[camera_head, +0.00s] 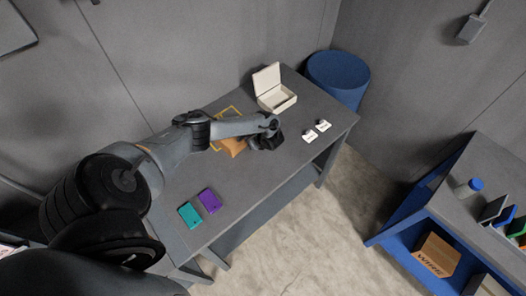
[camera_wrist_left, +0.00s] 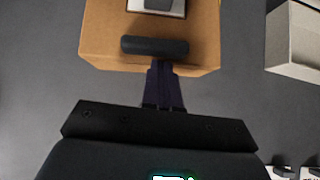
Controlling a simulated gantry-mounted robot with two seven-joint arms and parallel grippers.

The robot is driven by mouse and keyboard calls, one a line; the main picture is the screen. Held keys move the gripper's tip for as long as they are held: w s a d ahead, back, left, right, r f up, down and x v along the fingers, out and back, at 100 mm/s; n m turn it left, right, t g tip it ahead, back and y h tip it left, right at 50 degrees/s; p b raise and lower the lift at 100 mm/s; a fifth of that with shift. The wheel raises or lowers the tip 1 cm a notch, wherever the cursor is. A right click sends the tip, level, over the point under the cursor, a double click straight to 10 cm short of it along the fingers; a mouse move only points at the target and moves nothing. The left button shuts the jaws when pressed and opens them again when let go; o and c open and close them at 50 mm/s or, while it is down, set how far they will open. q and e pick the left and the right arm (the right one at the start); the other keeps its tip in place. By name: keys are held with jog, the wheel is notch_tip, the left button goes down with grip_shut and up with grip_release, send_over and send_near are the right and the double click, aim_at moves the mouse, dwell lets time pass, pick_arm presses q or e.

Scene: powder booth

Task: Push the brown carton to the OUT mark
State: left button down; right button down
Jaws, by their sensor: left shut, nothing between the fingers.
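The brown carton (camera_head: 234,148) sits on the grey table, partly hidden under my left arm. It fills the top of the left wrist view (camera_wrist_left: 105,35), with a pale label and a dark patch on its upper face. A yellow outlined mark (camera_head: 234,107) lies on the table behind my forearm, just beyond the carton; the arm hides part of it and I cannot read any lettering. My left gripper (camera_head: 253,143) is low at the carton's right side. Its shut, empty fingers (camera_wrist_left: 156,46) overlap the carton's near edge; I cannot tell whether they touch it. My right gripper is not in view.
An open cream box (camera_head: 276,100) stands at the table's back, with two small white items (camera_head: 316,131) to its right. A teal case (camera_head: 189,215) and a purple case (camera_head: 209,200) lie near the front. A blue bin (camera_head: 338,72) stands beyond the table.

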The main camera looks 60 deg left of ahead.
pick_arm(q)
jog(key=s+a, duration=0.1)
jog(key=a, duration=0.2)
jog(key=s+a+b, duration=0.1)
jog(key=a, duration=0.2)
jog(key=s+a+b, duration=0.1)
jog(key=a, duration=0.2)
jog(key=shift+f, duration=0.15)
jog(key=shift+a+b, duration=0.35)
jog(key=shift+a, duration=0.05)
jog(key=shift+d+r, duration=0.1)
jog(key=shift+r, duration=0.1)
